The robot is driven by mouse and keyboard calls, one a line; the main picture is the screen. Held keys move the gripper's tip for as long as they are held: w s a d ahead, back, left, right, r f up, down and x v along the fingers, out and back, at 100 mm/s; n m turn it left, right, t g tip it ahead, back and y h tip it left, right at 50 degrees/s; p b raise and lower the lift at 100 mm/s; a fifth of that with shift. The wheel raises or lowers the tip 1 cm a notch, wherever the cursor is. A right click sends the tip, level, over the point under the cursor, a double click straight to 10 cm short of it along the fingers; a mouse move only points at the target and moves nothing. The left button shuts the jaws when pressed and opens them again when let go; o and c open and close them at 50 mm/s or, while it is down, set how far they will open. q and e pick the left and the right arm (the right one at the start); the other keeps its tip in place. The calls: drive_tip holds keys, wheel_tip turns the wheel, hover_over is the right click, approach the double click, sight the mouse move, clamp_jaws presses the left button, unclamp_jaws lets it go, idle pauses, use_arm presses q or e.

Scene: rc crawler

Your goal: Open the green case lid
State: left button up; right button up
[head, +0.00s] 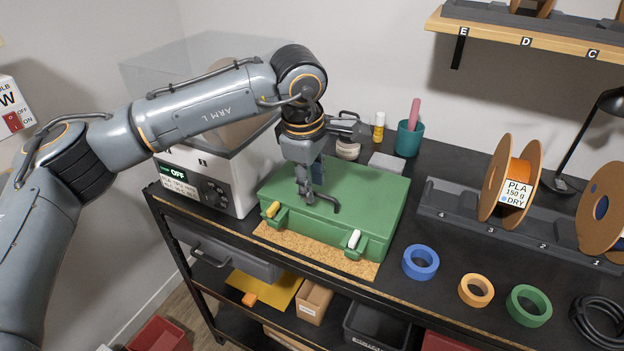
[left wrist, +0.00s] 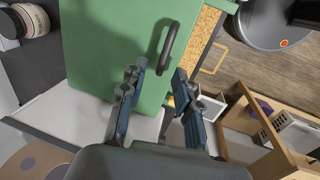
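The green case (head: 375,200) stands on the bench with its lid down. A dark curved handle (head: 334,203) is on the lid; it also shows in the left wrist view (left wrist: 168,48). At the case's front are a yellow-tipped latch (head: 272,209) and a white-tipped latch (head: 353,239). My left gripper (head: 307,194) points down over the front of the lid, close to the handle's left end. In the left wrist view its fingers (left wrist: 159,76) are apart with nothing between them, and the handle lies beyond the tips. Whether they touch the lid is unclear. My right gripper is not in view.
A cork mat (head: 310,250) lies under the case. A white dryer box (head: 225,180) stands close left. A teal cup (head: 408,138) is behind. Blue (head: 420,262), orange (head: 476,290) and green (head: 528,305) tape rolls and a spool rack (head: 450,205) lie right.

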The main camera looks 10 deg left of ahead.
use_arm(q)
drive_tip(key=shift+f, duration=0.35)
clamp_jaws()
drive_tip(key=shift+w+r, duration=0.1)
drive_tip(key=shift+r, duration=0.05)
